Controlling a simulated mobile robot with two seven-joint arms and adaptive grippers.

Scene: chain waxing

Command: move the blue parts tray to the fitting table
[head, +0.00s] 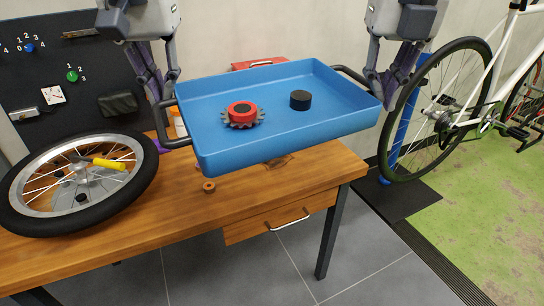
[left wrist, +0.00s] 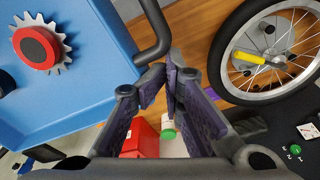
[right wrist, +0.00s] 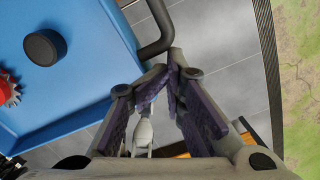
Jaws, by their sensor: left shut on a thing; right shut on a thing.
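The blue parts tray (head: 335,120) hangs roughly level above the right part of a wooden workbench (head: 130,222). In it lie a steel cog with a red, black-topped part (head: 241,112) and a black round puck (head: 300,100). My left gripper (head: 160,98) is shut on the tray's dark left handle (head: 176,138); the left wrist view shows this handle (left wrist: 153,35) running into the fingertips. My right gripper (head: 380,90) is shut on the right handle (head: 350,74), also seen in the right wrist view (right wrist: 162,30). The pictures do not make clear which surface is the fitting table.
A spoked wheel (head: 130,190) with a yellow-handled tool (head: 108,163) lies on the bench's left. A small orange-brown ring (head: 209,186) lies on the bench below the tray. A red box (head: 258,62) is behind the tray. A bicycle (head: 480,75) stands at right; grey floor in front is clear.

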